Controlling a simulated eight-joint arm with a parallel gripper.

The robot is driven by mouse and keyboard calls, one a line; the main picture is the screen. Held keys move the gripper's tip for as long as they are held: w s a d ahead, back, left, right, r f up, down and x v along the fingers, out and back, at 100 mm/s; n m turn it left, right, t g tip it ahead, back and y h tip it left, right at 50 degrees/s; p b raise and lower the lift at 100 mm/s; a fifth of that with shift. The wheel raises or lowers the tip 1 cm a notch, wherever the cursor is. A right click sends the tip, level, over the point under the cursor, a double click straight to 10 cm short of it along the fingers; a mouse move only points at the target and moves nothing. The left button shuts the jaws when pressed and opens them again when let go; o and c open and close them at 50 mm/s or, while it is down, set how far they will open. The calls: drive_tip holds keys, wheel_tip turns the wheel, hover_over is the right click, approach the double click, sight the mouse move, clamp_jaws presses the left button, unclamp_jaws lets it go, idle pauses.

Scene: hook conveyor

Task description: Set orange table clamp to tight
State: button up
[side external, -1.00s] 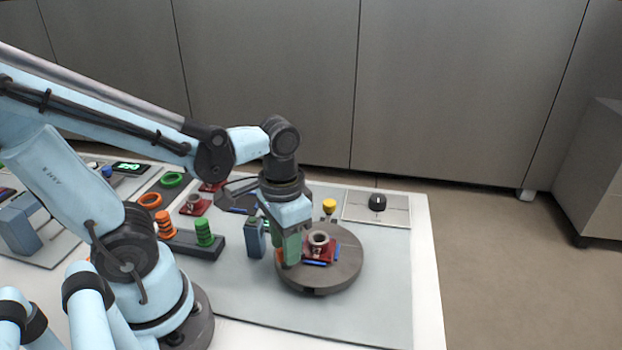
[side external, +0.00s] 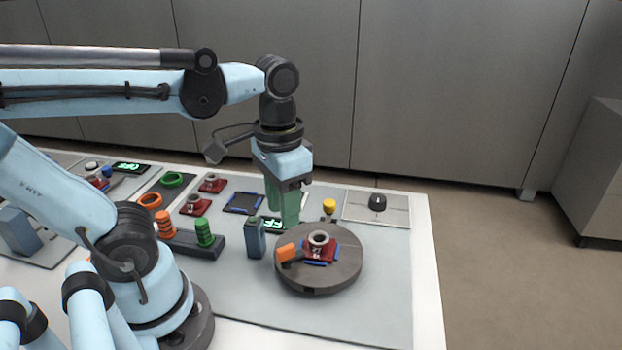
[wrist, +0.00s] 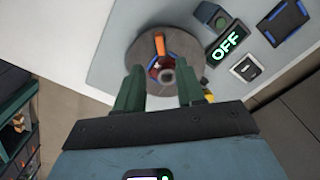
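The orange table clamp (side external: 287,251) has an orange handle on a dark arm, at the left edge of the round grey turntable (side external: 340,276). In the wrist view the orange handle (wrist: 160,43) points toward the red part. The red part (side external: 319,249) with a grey ring on top sits in a blue frame on the turntable, beside the clamp. My gripper (side external: 281,222) is above and behind the turntable, fingers pointing down. In the wrist view its green fingers (wrist: 160,92) are apart with nothing between them.
A display reading OFF (wrist: 229,40) is near the turntable. A blue-grey block (side external: 255,239) stands left of it, with a rack of orange and green rings (side external: 190,238) farther left. A yellow knob (side external: 329,206) and a black knob (side external: 377,202) are behind. The mat's front is clear.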

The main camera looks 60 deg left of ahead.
drive_tip(key=shift+r, duration=2)
drive_tip(key=w+f+t, duration=0.1)
drive_tip(key=w+t, duration=0.1)
drive_tip(key=w+f+t, duration=0.2)
drive_tip(key=w+a+f+t, duration=0.1)
drive_tip(key=w+f+t, duration=0.1)
drive_tip(key=shift+f, duration=0.25)
drive_tip(key=shift+w+t, duration=0.3)
drive_tip(key=shift+t, duration=0.3)
